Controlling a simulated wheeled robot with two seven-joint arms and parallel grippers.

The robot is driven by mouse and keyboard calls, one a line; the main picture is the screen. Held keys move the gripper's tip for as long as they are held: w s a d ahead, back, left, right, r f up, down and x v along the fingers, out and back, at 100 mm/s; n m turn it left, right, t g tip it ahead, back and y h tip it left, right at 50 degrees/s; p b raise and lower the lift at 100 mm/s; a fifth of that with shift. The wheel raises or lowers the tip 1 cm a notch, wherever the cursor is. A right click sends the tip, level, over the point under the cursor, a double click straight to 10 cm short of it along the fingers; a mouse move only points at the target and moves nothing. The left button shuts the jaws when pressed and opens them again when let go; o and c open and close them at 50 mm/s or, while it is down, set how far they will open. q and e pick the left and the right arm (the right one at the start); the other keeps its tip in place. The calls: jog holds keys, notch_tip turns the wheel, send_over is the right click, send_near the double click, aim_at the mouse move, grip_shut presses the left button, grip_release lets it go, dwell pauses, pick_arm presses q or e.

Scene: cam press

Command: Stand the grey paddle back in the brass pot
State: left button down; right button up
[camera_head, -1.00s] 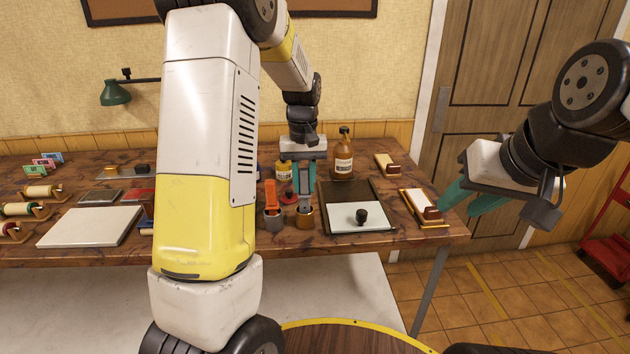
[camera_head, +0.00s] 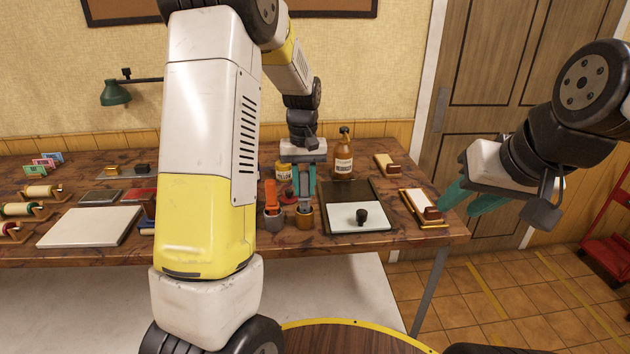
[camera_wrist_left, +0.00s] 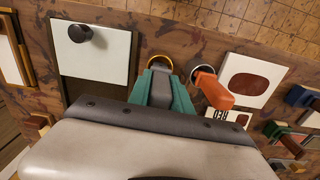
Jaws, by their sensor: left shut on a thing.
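My left gripper (camera_head: 304,199) points down and is shut on the grey paddle (camera_wrist_left: 163,92), directly over the brass pot (camera_head: 305,221). The paddle is a grey strip between the teal fingers and looks roughly upright. Its lower end is at the pot's mouth; I cannot tell how deep it reaches. In the left wrist view the brass pot's rim (camera_wrist_left: 160,57) shows just beyond the fingertips, partly covered by them. My right gripper (camera_head: 464,205) is open and empty, off the table's right front corner.
A grey pot (camera_head: 273,222) with an orange-handled paddle (camera_wrist_left: 215,92) stands close to the left of the brass pot. A tray with a white plate (camera_head: 345,218) and black knob lies right. Brown bottle (camera_head: 344,155) and yellow-labelled jar (camera_head: 284,171) stand behind.

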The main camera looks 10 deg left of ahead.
aim_at(304, 172)
pick_arm(q)
jog(key=shift+f, duration=0.65)
jog(key=c, duration=1.1)
grip_release()
jog(key=shift+r, duration=0.1)
notch_tip(304, 172, up, 7)
jog(key=shift+f, duration=0.1)
jog(key=shift+r, duration=0.45)
